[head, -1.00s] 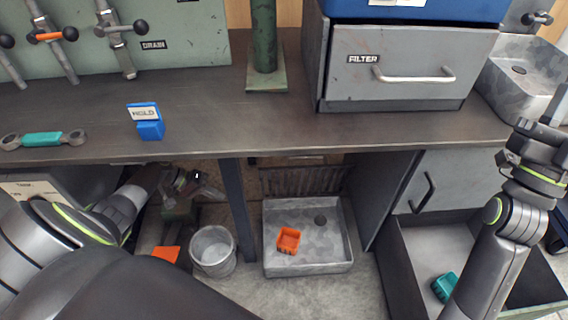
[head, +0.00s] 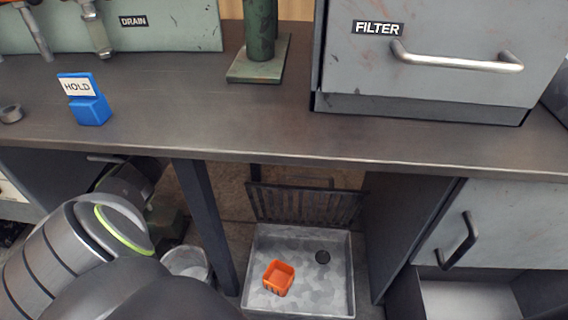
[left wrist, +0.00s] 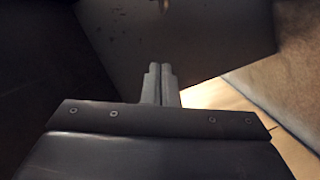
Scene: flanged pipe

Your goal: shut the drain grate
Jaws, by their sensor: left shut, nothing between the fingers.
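The drain grate (head: 306,204) is a dark slatted panel under the bench. It stands tilted up at the back edge of the grey drain basin (head: 346,285), so the basin is open on top. In the left wrist view my left gripper (left wrist: 160,70) is shut and empty, in front of a dark panel. My right gripper is not in view.
A dark bench leg (head: 206,225) stands between my left arm and the basin. A bucket (head: 185,264) is left of that leg. A cabinet wall (head: 405,225) bounds the right side. The bench top (head: 210,115) overhangs, carrying a blue HOLD sign (head: 90,108).

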